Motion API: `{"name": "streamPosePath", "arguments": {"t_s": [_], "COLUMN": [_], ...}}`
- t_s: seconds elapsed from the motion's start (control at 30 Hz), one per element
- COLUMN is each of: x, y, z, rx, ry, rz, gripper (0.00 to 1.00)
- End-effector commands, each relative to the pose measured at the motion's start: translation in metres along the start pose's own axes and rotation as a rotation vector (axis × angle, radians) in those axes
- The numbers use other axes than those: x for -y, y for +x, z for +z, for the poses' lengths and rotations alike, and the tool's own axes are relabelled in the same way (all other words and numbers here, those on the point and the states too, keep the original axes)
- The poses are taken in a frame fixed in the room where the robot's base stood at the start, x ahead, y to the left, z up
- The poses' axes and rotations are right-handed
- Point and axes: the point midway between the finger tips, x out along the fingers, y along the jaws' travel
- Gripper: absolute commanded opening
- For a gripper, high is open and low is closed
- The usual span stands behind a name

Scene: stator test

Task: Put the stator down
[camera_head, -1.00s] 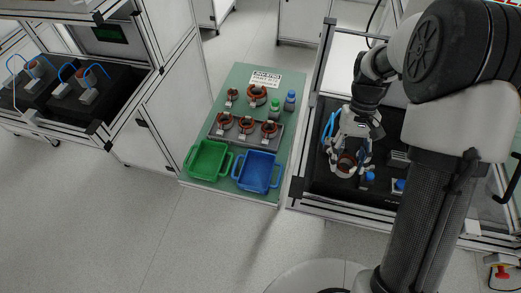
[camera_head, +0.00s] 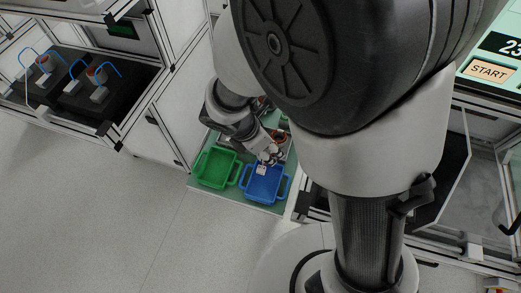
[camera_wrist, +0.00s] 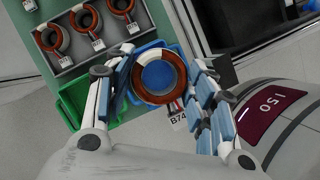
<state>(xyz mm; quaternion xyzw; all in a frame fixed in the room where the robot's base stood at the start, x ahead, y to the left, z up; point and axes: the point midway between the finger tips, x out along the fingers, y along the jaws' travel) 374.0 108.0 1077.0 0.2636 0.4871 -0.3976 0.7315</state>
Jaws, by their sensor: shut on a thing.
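My gripper (camera_wrist: 162,62) is shut on a copper-and-grey ring stator (camera_wrist: 157,98) in the wrist view, one finger on each side. A white tag reading about "B74" (camera_wrist: 178,118) shows beside the stator. The blue bin (camera_wrist: 150,46) lies behind the stator and shows through its hole. In the head view my gripper (camera_head: 268,158) is over the back part of the blue bin (camera_head: 264,188), with the white tag inside the bin's outline. My arm mostly hides the held stator there. The gap between stator and bin floor cannot be told.
The green bin (camera_head: 214,169) stands left of the blue bin on the green table. A grey tray (camera_wrist: 70,62) with several tagged stators (camera_wrist: 86,18) lies behind the bins. A left workstation (camera_head: 130,85) holds fixtures with blue cables.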

Motion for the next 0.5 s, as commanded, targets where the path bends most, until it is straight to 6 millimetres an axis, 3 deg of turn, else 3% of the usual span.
{"name": "streamPosePath", "arguments": {"t_s": [0.03,0.3,0.5], "x": [0.001,0.001,0.0], "y": [0.02,0.086,0.114], "z": [-0.008,-0.035,-0.047], "rx": [0.0,0.0,0.0], "ry": [-0.003,0.002,0.005], "rz": [-0.005,-0.005,-0.003], "gripper": [0.1,0.1,0.1]}}
